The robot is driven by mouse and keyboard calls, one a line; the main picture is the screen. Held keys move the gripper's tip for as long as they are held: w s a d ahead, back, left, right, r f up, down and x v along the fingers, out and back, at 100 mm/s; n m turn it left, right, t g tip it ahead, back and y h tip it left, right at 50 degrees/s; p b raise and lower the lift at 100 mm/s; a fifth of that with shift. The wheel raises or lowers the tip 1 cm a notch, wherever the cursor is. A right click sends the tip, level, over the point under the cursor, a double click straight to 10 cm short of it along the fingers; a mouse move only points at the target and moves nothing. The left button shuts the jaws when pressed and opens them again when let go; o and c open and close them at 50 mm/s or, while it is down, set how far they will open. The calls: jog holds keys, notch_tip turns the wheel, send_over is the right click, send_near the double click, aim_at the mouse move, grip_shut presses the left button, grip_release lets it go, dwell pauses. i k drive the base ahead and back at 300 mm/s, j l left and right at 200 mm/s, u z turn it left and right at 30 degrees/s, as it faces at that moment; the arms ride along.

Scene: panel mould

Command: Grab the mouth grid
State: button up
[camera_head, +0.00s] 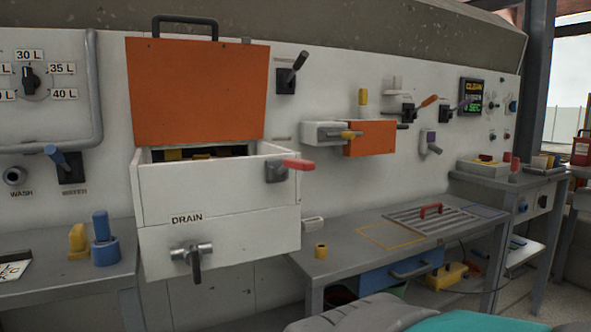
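A flat grey slatted grid with a red handle, which looks like the mouth grid (453,221), lies on the grey workbench (345,262) right of the centre. Its red handle (430,211) stands up from the slats near the middle. A yellow outlined rectangle (391,235) is marked on the bench to its left. My gripper is not in view. A grey and teal part at the bottom edge seems to be my own body.
A white box (215,185) with a raised orange lid (200,92) and a drain valve (192,255) juts out on the left. A small yellow cylinder (321,251) stands on the bench. A blue drawer (400,273) is below.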

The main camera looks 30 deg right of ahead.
aim_at(440, 208)
jog(key=z, duration=1.6)
